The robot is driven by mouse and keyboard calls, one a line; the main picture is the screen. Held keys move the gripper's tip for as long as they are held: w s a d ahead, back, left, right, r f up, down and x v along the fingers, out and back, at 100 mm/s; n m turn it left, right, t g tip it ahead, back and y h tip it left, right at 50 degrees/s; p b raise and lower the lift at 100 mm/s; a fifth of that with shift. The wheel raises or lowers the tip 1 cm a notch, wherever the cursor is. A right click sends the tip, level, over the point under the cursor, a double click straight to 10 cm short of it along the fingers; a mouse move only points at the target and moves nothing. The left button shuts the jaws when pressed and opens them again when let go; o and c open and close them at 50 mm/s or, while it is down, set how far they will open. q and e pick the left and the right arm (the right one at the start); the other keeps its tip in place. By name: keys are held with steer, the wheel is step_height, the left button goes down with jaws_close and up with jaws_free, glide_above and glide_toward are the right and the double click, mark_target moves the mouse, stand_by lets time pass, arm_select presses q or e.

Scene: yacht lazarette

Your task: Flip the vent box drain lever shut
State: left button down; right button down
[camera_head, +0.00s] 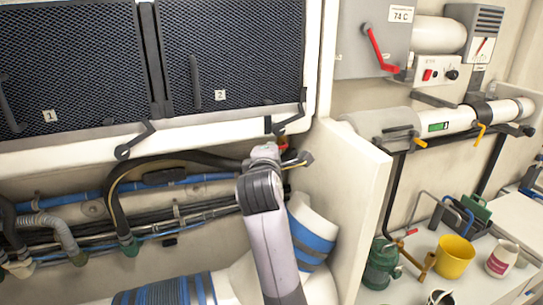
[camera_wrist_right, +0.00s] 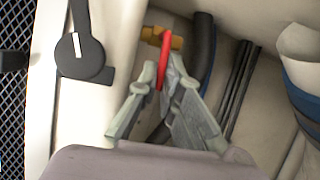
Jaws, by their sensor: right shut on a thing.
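The vent box (camera_head: 155,75) has two dark mesh panels marked 1 and 2. Its small drain lever (camera_wrist_right: 165,58) is red and sits on a brass valve (camera_wrist_right: 177,42) in the right wrist view. My right gripper (camera_wrist_right: 163,84) is shut on the red lever, with one finger on each side of it. In the head view, my right gripper (camera_head: 287,158) is at the lower right corner of the vent box, where my wrist hides part of it. A bit of the red lever (camera_head: 283,131) shows just above. My left gripper is not in view.
A black latch (camera_wrist_right: 85,52) is beside the gripper on the box frame. Dark hoses (camera_head: 118,210) and pipes run below the box. A white partition (camera_head: 345,190) stands close on the right. Another red lever (camera_head: 379,48) is on a grey box beyond it.

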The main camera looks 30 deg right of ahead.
steer(key=shift+r, duration=0.15)
steer(key=c, duration=1.8)
jaws_free()
steer(key=shift+s+r, duration=0.1)
steer(key=shift+o, duration=0.2)
steer(key=v, duration=0.8)
